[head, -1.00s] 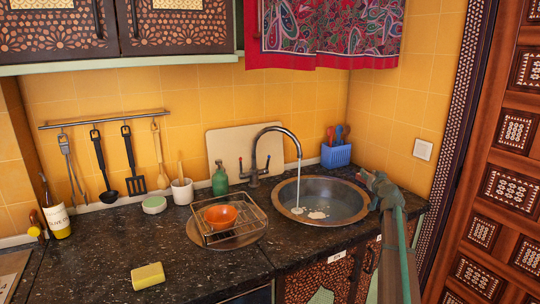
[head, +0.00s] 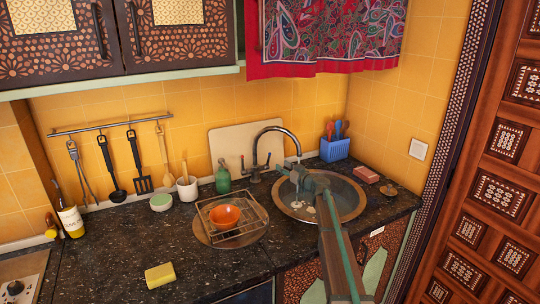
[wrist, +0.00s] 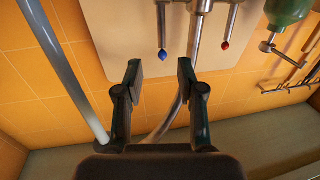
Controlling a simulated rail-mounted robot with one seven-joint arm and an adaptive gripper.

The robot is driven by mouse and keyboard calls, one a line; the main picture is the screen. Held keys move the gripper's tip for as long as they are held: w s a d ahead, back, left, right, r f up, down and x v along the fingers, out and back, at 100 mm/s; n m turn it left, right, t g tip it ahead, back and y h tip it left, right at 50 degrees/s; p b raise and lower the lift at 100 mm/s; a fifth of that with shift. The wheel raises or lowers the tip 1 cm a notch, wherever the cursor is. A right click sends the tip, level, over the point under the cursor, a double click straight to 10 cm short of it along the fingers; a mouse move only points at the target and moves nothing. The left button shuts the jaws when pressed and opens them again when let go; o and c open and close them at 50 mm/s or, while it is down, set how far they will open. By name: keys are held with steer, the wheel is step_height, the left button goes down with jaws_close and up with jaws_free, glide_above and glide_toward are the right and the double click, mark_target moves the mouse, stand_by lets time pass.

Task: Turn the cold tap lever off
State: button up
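The curved metal tap (head: 256,150) stands behind the sink, and a thin stream of water (head: 299,168) falls from its spout. In the wrist view, the tap's blue-tipped lever (wrist: 162,38) and red-tipped lever (wrist: 230,25) hang side by side. The blue tip lies ahead of the gap between my fingers, apparently apart from them. My gripper (wrist: 161,72) is open and empty. In the head view my gripper (head: 284,172) is over the sink, close to the tap, and the fingers are hard to make out. The pale stream (wrist: 62,70) runs left of my fingers.
The round metal sink (head: 353,200) is below my arm. A dish rack (head: 257,222) with an orange bowl (head: 225,216) and a green bottle (head: 223,181) stand left of the tap. A blue utensil holder (head: 335,149) is behind the sink. A cutting board (head: 225,140) leans behind the tap.

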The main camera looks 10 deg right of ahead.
mark_target(269, 158)
steer(key=p+x, duration=0.4)
steer(key=x, duration=0.7)
steer(key=shift+a+p, duration=0.1)
steer(key=shift+p, duration=0.25)
jaws_close()
